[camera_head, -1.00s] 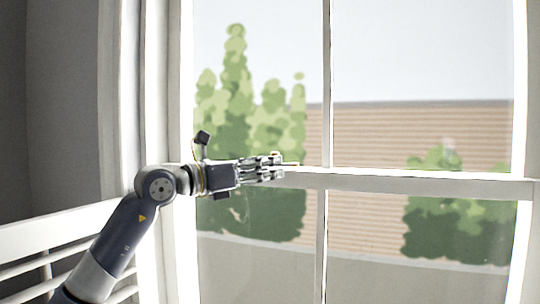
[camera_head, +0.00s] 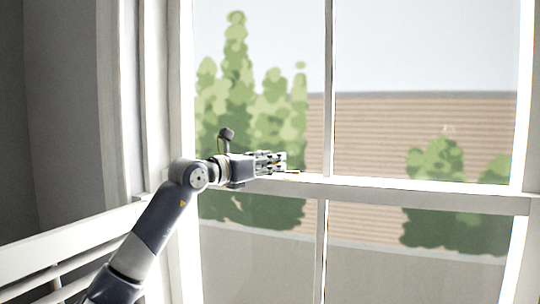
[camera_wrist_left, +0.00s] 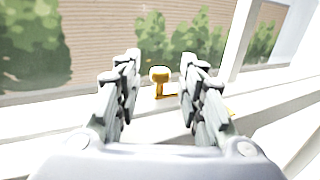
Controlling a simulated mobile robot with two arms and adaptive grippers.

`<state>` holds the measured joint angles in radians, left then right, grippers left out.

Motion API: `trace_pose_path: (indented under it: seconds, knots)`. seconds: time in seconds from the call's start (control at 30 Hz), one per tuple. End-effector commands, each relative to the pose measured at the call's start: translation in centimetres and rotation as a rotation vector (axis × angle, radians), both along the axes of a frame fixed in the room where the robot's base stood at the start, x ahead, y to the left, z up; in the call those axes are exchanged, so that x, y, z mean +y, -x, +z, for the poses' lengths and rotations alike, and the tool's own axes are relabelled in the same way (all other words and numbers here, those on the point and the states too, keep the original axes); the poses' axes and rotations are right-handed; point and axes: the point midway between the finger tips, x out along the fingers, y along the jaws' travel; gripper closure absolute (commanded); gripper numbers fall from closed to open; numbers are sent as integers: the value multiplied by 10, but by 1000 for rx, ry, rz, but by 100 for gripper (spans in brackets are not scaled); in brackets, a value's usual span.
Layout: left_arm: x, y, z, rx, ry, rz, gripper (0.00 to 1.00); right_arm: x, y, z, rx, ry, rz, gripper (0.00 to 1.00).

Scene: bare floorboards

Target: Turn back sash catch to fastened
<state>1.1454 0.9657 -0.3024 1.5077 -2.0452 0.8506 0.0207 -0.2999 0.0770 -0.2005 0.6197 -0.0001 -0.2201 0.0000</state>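The sash catch is a small brass piece with a rounded knob (camera_wrist_left: 159,75), on the white meeting rail of the window. In the left wrist view it stands ahead, between my two open fingers and a little beyond their tips. In the head view a bit of brass (camera_head: 292,171) shows at the fingertips, on the rail (camera_head: 400,190). My left gripper (camera_head: 284,163) points right along the rail, just above it. In the wrist view my left gripper (camera_wrist_left: 160,78) is open and empty, with no visible contact on the catch. My right gripper is not in view.
The tall window's vertical bar (camera_head: 329,90) stands right of my gripper. A white slatted bench or railing (camera_head: 60,245) is at the lower left, beside my arm. The window frame's left jamb (camera_head: 158,100) rises behind my wrist.

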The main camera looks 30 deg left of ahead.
Motion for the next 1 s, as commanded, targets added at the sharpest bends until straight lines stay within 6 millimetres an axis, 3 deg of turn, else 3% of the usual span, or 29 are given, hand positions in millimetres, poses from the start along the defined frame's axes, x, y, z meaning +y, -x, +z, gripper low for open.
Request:
trace_pose_path:
  seconds: [0.3,0.47,0.5,1.0]
  knots:
    - [-1,-3,-1,0,0,-1,64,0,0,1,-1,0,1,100]
    - [-1,-3,-1,0,0,0,98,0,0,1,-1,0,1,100]
    - [-1,-3,-1,0,0,0,100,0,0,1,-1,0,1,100]
    - [-4,1,-2,-2,-2,67,100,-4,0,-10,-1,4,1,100]
